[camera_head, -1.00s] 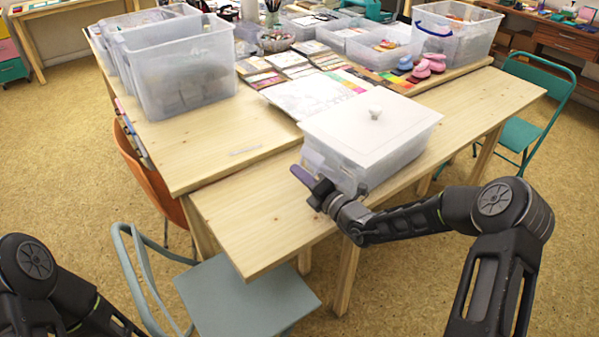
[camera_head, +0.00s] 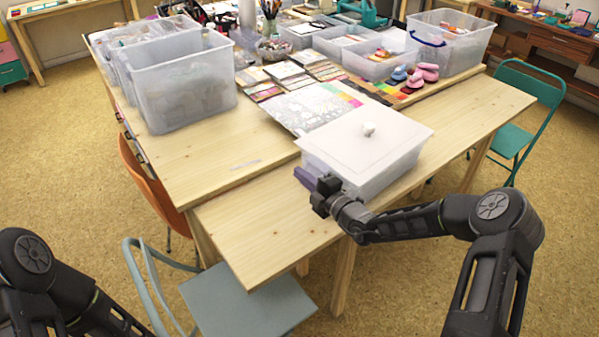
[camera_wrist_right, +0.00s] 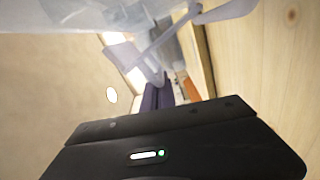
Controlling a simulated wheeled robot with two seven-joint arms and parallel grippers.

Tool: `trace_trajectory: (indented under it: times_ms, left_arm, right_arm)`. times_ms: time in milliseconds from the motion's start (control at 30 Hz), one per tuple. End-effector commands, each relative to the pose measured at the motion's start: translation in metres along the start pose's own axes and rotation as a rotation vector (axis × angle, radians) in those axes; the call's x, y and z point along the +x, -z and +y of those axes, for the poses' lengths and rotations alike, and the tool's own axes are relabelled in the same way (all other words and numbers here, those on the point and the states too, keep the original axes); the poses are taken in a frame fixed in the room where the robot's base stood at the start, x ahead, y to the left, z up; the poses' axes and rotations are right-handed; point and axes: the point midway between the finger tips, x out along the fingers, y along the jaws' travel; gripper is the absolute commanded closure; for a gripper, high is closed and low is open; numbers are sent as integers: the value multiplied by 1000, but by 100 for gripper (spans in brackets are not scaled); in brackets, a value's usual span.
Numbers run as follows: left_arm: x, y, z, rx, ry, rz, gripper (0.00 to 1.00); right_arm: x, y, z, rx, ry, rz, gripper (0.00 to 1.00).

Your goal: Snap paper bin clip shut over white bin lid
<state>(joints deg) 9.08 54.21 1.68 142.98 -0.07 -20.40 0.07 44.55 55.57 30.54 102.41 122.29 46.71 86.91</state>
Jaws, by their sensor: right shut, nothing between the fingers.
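The translucent paper bin (camera_head: 378,181) stands on the near table under its flat white lid (camera_head: 390,145), which has a round knob. The lid lies on the bin and looks level. My right gripper (camera_head: 305,179) is at the bin's left end, below lid height, with its purple fingers shut and empty. In the right wrist view the fingers (camera_wrist_right: 157,97) point toward a pale, thin clip (camera_wrist_right: 150,60) beside the translucent bin wall (camera_wrist_right: 60,18). I cannot tell whether they touch it or how the clip sits on the lid. My left gripper is outside the view.
Printed sheets (camera_head: 310,107) and small stamp pads lie behind the bin. A tall open translucent bin (camera_head: 185,95) stands at the left. The near table (camera_head: 265,225) is bare left of the bin. A grey-blue chair (camera_head: 245,300) stands below its front edge.

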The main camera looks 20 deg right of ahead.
Motion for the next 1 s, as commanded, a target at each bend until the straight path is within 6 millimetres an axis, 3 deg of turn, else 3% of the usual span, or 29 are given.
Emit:
trace_trajectory:
  times_ms: [33,167,533,1000]
  left_arm:
    - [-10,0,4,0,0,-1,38]
    - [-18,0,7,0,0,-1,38]
    - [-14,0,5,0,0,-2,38]
    - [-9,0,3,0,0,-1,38]
  right_arm:
    - [0,-1,7,41,3,-2,100]
    - [0,-4,12,138,6,-2,100]
    - [-6,-5,8,141,7,-1,100]
    - [-71,-6,8,143,9,-2,100]
